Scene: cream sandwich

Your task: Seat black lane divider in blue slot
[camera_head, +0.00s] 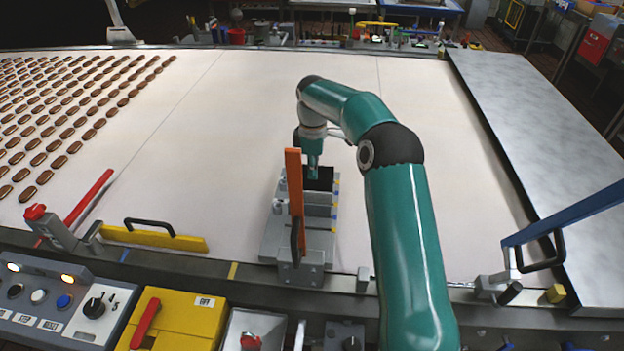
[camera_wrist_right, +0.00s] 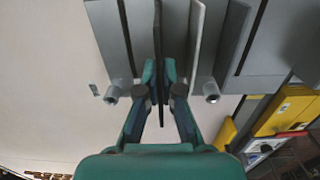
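The black lane divider (camera_head: 321,179) is a thin dark plate at the far end of the grey slotted fixture (camera_head: 271,243). In the right wrist view the divider (camera_wrist_right: 158,45) shows edge-on between the fingertips, in line with the view. My right gripper (camera_head: 312,172) is above the fixture's far end, and its fingers (camera_wrist_right: 160,80) are shut on the divider. Small coloured marks, yellow and blue, run along the fixture's right edge; the blue slot itself is too small to make out. I cannot tell whether the divider's lower edge is in a slot. My left gripper is not in view.
Grey walls (camera_wrist_right: 202,40) flank the divider. Brown biscuits (camera_head: 75,110) lie at the left of the white belt (camera_head: 200,150). A yellow bar (camera_head: 150,238) lies along the front.

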